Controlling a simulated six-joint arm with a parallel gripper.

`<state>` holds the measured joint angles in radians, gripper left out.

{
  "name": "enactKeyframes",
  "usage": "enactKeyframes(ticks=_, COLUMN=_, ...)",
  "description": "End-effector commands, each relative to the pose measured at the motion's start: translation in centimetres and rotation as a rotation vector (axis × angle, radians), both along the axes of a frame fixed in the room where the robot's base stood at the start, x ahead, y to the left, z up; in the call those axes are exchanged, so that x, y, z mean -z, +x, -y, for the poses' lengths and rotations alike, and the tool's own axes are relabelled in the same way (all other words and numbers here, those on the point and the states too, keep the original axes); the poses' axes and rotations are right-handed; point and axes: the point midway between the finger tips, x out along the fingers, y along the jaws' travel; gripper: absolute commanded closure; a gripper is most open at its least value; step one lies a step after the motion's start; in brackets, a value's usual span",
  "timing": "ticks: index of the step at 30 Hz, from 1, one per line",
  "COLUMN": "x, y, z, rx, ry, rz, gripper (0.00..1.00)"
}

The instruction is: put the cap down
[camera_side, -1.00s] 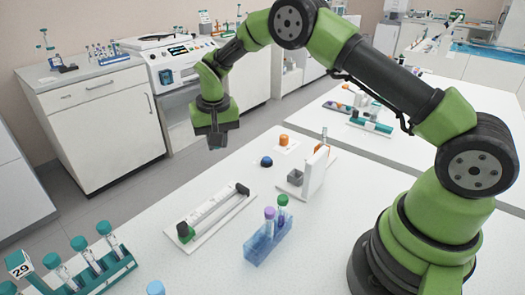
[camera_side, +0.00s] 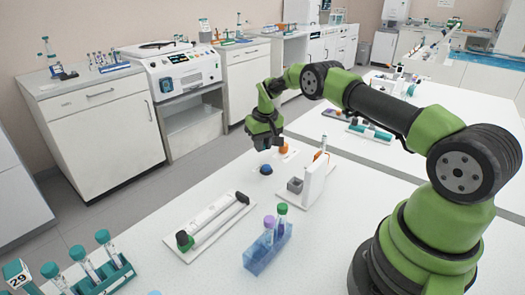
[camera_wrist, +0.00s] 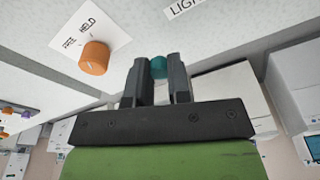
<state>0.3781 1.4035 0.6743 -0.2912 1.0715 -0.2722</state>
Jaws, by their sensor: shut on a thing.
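My gripper (camera_wrist: 158,75) is shut on a teal cap (camera_wrist: 158,67), which shows between the two dark fingertips in the wrist view. Most of the cap is hidden by the fingers. In the side view my gripper (camera_side: 265,145) hangs over the far edge of the white table, behind the blue dome and left of the orange knob. The cap cannot be made out clearly there.
An orange knob (camera_wrist: 94,57) sits on a white card reading "HELD"; it also shows in the side view (camera_side: 284,148). A blue dome (camera_side: 266,169), a white upright stand (camera_side: 314,180), a tube track (camera_side: 212,220) and a blue tube rack (camera_side: 267,250) stand on the table (camera_side: 340,225).

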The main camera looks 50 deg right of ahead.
Motion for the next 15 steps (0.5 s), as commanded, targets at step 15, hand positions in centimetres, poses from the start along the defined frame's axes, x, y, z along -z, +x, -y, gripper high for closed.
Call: enactKeyframes(ticks=15, x=2.6, y=0.0, z=0.0, rx=-0.001, ry=-0.001, rz=0.001, gripper=1.0)
